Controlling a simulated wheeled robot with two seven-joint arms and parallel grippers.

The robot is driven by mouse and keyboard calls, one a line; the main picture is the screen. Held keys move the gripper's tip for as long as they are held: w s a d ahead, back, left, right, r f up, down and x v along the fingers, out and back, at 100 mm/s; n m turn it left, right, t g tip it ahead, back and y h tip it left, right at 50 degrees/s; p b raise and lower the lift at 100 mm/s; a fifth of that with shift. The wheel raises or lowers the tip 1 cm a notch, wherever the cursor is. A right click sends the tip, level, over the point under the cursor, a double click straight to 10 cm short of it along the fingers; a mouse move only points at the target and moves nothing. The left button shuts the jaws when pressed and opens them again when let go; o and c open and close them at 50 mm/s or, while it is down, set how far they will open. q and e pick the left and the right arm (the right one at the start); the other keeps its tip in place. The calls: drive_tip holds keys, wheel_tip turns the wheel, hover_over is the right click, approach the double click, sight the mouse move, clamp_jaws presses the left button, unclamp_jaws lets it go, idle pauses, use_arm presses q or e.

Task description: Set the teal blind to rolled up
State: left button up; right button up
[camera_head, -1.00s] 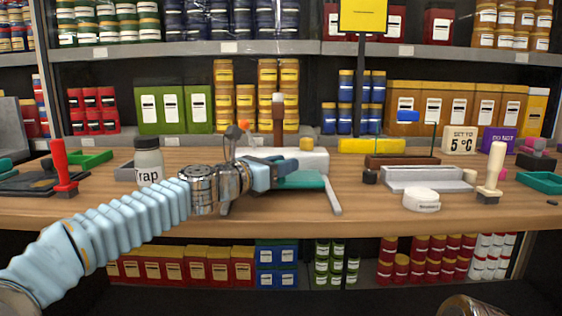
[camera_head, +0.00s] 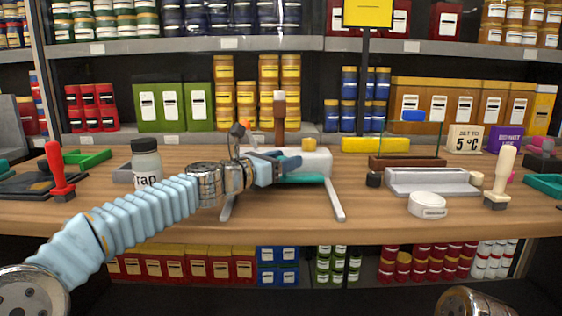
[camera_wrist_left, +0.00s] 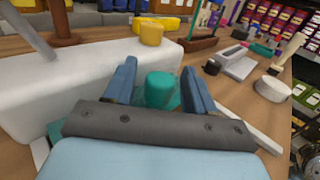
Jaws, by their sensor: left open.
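The teal blind (camera_head: 303,178) shows in the head view as a narrow strip between two pale slanted bars, close to the front of a white block-like unit (camera_head: 312,160). My left gripper (camera_head: 286,166) is over the strip, in front of the white unit, and hides part of the blind. In the left wrist view the blind shows as a rounded teal end (camera_wrist_left: 161,88) between the two blue fingers of the left gripper (camera_wrist_left: 160,80). The fingers are apart; I cannot tell whether they touch it. My right gripper is not in view.
A yellow knob (camera_head: 309,144) sits on the white unit. A trap jar (camera_head: 146,161) and red-handled tool (camera_head: 58,172) stand left. A white round puck (camera_head: 428,205), grey block (camera_head: 432,181) and cream-handled stamp (camera_head: 502,178) stand right. The tabletop right of the bars is partly clear.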

use_arm(q)
drive_tip(key=b+v, duration=0.4)
drive_tip(key=v, duration=0.9)
drive_tip(key=shift+s, duration=0.1)
drive_tip(key=shift+s+a, duration=0.2)
drive_tip(key=shift+a, duration=0.1)
